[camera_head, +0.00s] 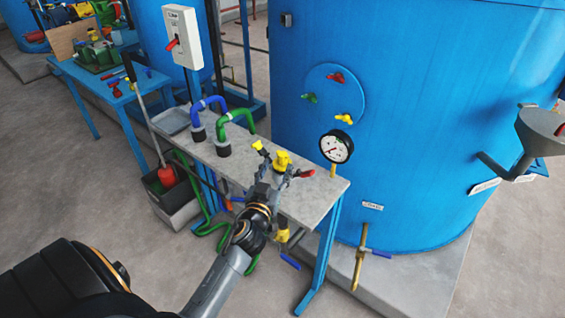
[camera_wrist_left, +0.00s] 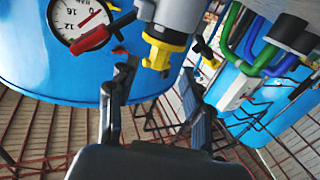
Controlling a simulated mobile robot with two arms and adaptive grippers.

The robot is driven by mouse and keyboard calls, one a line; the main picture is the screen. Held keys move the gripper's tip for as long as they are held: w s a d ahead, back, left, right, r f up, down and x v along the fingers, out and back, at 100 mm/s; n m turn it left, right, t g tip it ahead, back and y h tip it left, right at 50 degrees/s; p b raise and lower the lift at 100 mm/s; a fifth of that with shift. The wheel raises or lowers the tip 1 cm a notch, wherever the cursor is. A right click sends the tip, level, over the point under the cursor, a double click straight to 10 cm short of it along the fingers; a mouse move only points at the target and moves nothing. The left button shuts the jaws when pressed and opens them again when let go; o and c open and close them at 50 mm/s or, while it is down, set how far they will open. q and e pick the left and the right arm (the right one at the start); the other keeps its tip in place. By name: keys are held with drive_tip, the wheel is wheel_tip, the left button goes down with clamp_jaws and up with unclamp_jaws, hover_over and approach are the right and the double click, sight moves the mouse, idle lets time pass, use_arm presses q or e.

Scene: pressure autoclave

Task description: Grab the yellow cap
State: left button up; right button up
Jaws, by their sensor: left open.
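The yellow cap (camera_head: 282,159) sits on top of a grey upright fitting at the grey bench top. It also shows in the left wrist view (camera_wrist_left: 166,42), where the picture is roughly upside down and the cap is below the fitting's grey body. My left gripper (camera_head: 277,176) is at the fitting, close to the cap. In the wrist view its two dark fingers (camera_wrist_left: 160,72) are apart, with the cap between and just beyond their tips. I cannot tell whether a finger touches it. My right gripper is not in view.
A red handle (camera_head: 305,173) and a pressure gauge (camera_head: 336,147) stand right of the cap, and a smaller yellow-and-black part (camera_head: 259,147) to its left. Green (camera_head: 240,118) and blue (camera_head: 209,104) hoses rise behind on the bench (camera_head: 320,195). A blue tank (camera_head: 420,100) stands behind.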

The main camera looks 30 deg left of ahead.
sight(281, 161)
use_arm(q)
drive_tip(key=shift+f+x, duration=0.25)
drive_tip(key=shift+x, duration=1.25)
drive_tip(key=shift+f+x, duration=0.2)
drive_tip(key=shift+x, duration=1.35)
drive_tip(key=shift+d, duration=0.15)
clamp_jaws()
